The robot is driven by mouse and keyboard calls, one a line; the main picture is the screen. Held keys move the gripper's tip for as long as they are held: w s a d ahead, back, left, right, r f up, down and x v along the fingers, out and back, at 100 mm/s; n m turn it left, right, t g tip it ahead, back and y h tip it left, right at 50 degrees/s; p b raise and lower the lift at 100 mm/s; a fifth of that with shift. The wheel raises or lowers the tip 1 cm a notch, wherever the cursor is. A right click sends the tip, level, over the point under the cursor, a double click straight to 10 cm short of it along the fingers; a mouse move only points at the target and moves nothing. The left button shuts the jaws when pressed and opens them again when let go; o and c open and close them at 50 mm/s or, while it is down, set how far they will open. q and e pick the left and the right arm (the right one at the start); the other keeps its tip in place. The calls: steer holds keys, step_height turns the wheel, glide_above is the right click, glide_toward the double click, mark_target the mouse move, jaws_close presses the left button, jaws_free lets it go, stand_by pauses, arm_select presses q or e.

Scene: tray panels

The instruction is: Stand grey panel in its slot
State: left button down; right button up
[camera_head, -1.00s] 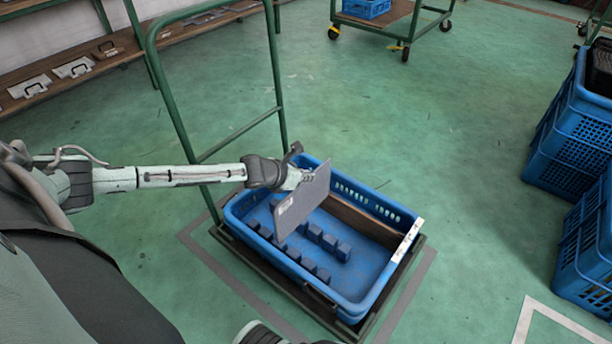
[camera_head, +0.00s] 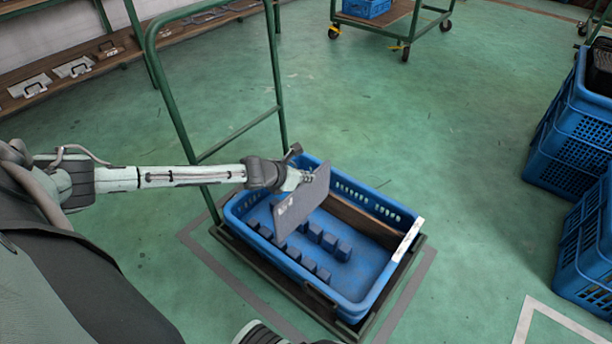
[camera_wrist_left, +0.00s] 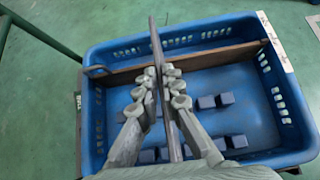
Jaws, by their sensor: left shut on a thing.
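My left gripper (camera_head: 305,178) is shut on the grey panel (camera_head: 308,200) and holds it upright over the blue tray (camera_head: 375,309). In the left wrist view the two fingers (camera_wrist_left: 160,88) press on either side of the panel (camera_wrist_left: 173,138), which shows nearly edge-on. Small blue blocks in rows stand on the tray floor, with gaps between them; one row (camera_head: 329,242) is right of the panel and another (camera_head: 308,265) is nearer the front. The panel hides part of the blocks, and I cannot tell whether its lower edge is in a gap. My right gripper is not in view.
A brown board (camera_head: 362,218) stands along the tray's far side. The tray sits on a dark cart with a green handle frame (camera_head: 277,70) at its left end. Blue crates (camera_head: 572,140) are stacked at the right. Green floor around the tray is clear.

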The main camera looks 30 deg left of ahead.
mark_target(280, 204)
arm_select(q)
step_height(280, 204, down, 7)
steer(key=b, duration=0.4)
steer(key=shift+r, duration=0.15)
stand_by(1.1)
stand_by(0.4)
steer(key=shift+f+b, duration=1.45)
steer(key=shift+f, duration=0.75)
steer(key=c, duration=1.6)
jaws_free()
steer(key=v, duration=1.2)
steer(key=shift+r, duration=0.1)
